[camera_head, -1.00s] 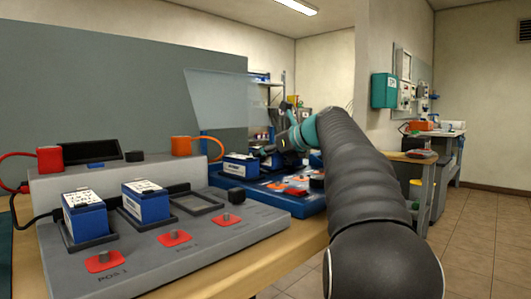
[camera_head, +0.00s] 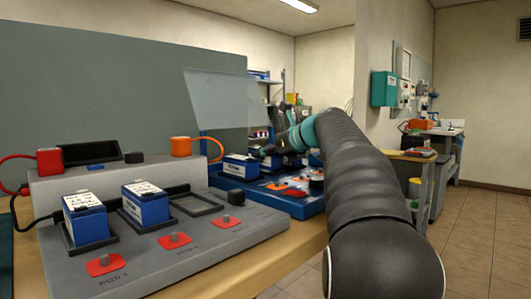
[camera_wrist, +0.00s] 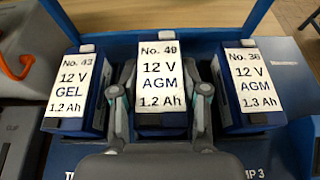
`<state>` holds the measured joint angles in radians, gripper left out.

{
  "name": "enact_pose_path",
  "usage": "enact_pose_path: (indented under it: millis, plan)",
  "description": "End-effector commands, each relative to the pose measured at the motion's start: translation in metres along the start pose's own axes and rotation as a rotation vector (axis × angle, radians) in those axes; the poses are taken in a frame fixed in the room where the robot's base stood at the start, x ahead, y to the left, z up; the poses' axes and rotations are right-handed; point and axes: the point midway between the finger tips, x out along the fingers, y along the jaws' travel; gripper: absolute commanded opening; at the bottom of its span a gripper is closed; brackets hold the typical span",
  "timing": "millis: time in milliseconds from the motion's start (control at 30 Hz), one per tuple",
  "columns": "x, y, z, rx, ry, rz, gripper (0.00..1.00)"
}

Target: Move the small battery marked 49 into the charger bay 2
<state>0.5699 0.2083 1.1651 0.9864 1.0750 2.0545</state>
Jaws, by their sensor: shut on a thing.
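In the wrist view, the battery marked No. 49 (camera_wrist: 160,82) is blue with a white label reading 12 V AGM 1.2 Ah. My gripper (camera_wrist: 160,98) is shut on it, with one finger on each side. It appears to stand in the blue holder, between two other batteries; whether its base is lifted cannot be told. In the head view, my gripper (camera_head: 277,150) is small and far off, over the blue unit (camera_head: 300,208), and the held battery is mostly hidden by it. The grey unit (camera_head: 205,255) has an empty rectangular bay frame (camera_head: 197,203) on its right.
Battery No. 43 GEL (camera_wrist: 78,90) stands left of the held one and battery No. 36 AGM (camera_wrist: 247,92) right, both close to the fingers. Two blue batteries (camera_head: 85,222) (camera_head: 147,208) occupy the grey unit's other bays. A clear panel (camera_head: 220,98) stands behind.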

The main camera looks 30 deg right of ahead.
Motion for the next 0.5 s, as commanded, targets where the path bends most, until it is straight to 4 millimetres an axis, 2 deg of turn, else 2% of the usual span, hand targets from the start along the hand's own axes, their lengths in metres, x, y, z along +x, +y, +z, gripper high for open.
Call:
enact_pose_path:
  millis: [500]
  plan:
    - [0.0007, 0.0002, -0.0022, -0.001, -0.002, -0.001, 0.0]
